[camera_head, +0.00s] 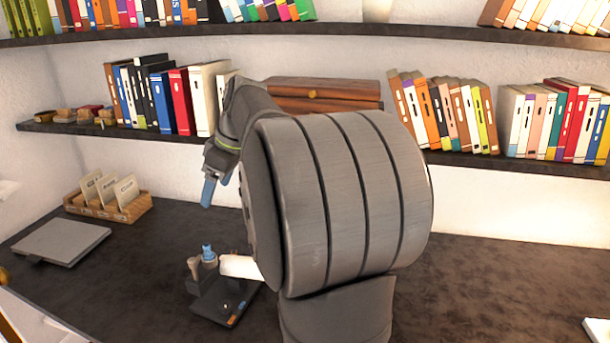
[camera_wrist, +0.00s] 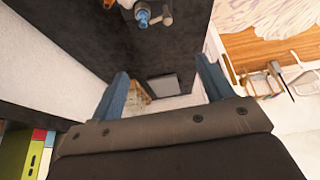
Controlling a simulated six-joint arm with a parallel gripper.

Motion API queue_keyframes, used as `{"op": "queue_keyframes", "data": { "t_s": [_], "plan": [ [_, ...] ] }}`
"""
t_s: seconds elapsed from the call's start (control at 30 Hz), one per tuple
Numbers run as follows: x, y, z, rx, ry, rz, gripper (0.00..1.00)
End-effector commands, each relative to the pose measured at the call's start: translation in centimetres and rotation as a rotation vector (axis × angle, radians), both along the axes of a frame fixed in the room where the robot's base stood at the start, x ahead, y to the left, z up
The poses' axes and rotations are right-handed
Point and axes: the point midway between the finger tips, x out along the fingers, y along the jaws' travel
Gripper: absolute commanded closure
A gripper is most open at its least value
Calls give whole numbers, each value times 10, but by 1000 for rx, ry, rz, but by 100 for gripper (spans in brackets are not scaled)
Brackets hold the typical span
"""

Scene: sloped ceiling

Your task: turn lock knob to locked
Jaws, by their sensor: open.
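A small dark device (camera_head: 226,301) sits on the desk, with a blue-topped knob (camera_head: 208,253) and a grey knob (camera_head: 193,267) standing on it. The blue knob also shows at the top of the wrist view (camera_wrist: 142,15), beside a grey lever-like part (camera_wrist: 162,18). No part is clearly marked as the lock knob, and I cannot tell its setting. My gripper (camera_head: 212,180) points down above the desk, higher than the device and apart from it. In the wrist view its blue fingers (camera_wrist: 163,72) are spread with nothing between them. My arm hides part of the desk and the device's right side.
A shelf (camera_head: 100,128) behind holds books and a wooden box (camera_head: 325,92) close to my arm. The desk right of my arm is mostly clear.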

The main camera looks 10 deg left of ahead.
Motion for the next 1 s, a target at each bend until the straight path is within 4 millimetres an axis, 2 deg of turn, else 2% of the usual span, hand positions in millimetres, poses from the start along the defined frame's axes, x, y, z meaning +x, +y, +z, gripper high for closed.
{"op": "queue_keyframes", "data": {
  "t_s": [0.03, 0.13, 0.27, 0.37, 0.5, 0.7, 0.87, 1.0],
  "plan": [
    [0, 0, 0, 0, 0, 0, 37],
    [0, 0, -1, 0, 0, -2, 57],
    [8, 2, -17, -3, -20, -46, 59],
    [23, 4, -45, -5, -62, -121, 59],
    [45, 6, -93, 4, -155, -251, 59],
    [66, 3, -153, 53, -296, -394, 59],
    [69, 2, -191, 127, -400, -464, 59],
    [62, 2, -217, 219, -474, -499, 59]
  ]
}}
